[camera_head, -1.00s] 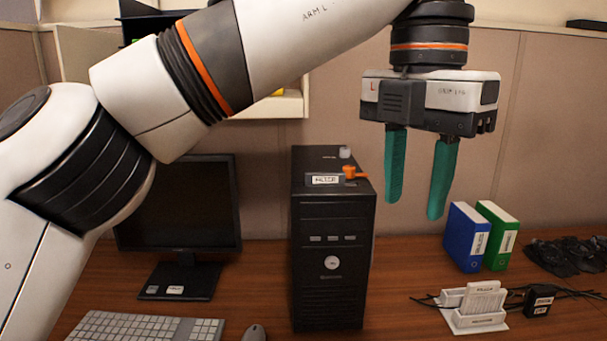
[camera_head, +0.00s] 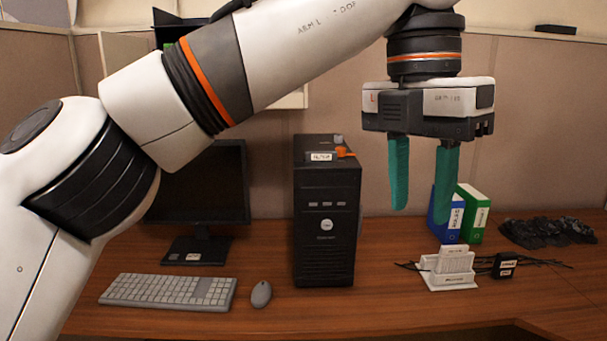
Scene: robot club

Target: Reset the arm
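My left arm reaches in from the left across the upper part of the head view. Its gripper (camera_head: 423,188) hangs pointing down over the desk, right of the black computer tower (camera_head: 326,238). Its two green fingers are apart with nothing between them. The right finger overlaps the blue binder in the picture. My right arm and gripper are not in view.
The wooden desk (camera_head: 390,305) holds a monitor (camera_head: 208,190), a keyboard (camera_head: 168,291), a mouse (camera_head: 261,294), a blue binder (camera_head: 456,222), a green binder (camera_head: 473,216), a white holder (camera_head: 447,272), a small black box (camera_head: 504,266) and dark crumpled items (camera_head: 547,232). A partition stands behind.

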